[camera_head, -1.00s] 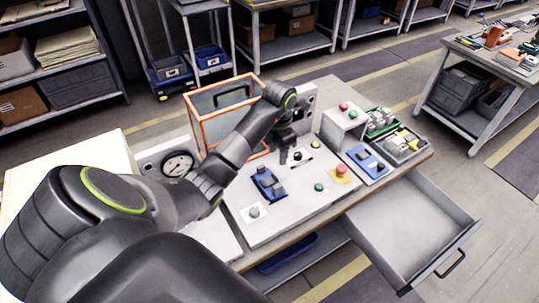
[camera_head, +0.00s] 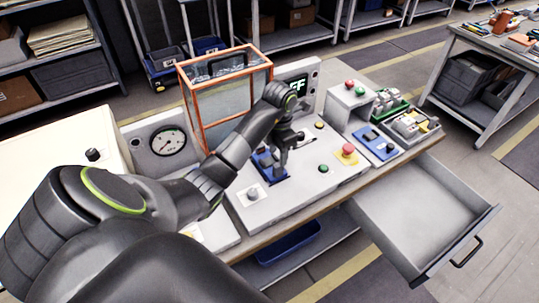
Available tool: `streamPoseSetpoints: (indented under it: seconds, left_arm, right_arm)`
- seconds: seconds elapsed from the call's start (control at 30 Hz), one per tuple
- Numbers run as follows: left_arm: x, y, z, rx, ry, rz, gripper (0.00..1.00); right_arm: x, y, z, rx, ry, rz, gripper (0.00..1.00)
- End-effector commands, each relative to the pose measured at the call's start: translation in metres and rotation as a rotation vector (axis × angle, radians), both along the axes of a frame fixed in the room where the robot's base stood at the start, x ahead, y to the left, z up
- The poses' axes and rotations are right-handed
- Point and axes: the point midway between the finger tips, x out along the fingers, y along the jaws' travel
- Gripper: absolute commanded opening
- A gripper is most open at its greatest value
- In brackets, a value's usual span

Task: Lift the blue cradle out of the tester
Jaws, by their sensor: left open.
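The blue cradle (camera_head: 266,163) sits on the pale top plate of the tester (camera_head: 300,196), with dark parts on it. The orange-framed clear guard (camera_head: 200,137) stands upright behind the cradle. My right gripper is not in view.
A gauge box (camera_head: 168,142) stands at left, and a display box (camera_head: 300,85) behind. To the right are a red mushroom button (camera_head: 348,149), another blue holder (camera_head: 377,143) and parts trays (camera_head: 411,126). An open drawer (camera_head: 420,215) juts out in front.

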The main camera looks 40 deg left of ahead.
Motion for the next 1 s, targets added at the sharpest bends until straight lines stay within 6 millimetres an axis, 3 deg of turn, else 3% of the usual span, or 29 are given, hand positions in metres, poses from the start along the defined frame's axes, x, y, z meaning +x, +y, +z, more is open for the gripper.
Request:
streamPoseSetpoints:
  seconds: [0.27,0.6,0.9,1.0]
  left_arm:
    - [-0.001,-0.002,-0.015,0.0,0.0,0.0,0.43]
    - [-0.005,-0.006,-0.055,0.0,0.001,0.0,0.43]
    - [-0.005,-0.006,-0.057,0.0,0.0,0.0,0.43]
    - [-0.005,-0.006,-0.057,0.0,0.0,0.0,0.3]
  right_arm:
    - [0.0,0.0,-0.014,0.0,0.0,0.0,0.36]
    - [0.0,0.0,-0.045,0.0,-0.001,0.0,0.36]
    - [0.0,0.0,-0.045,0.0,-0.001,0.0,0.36]
    - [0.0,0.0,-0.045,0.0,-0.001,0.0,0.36]
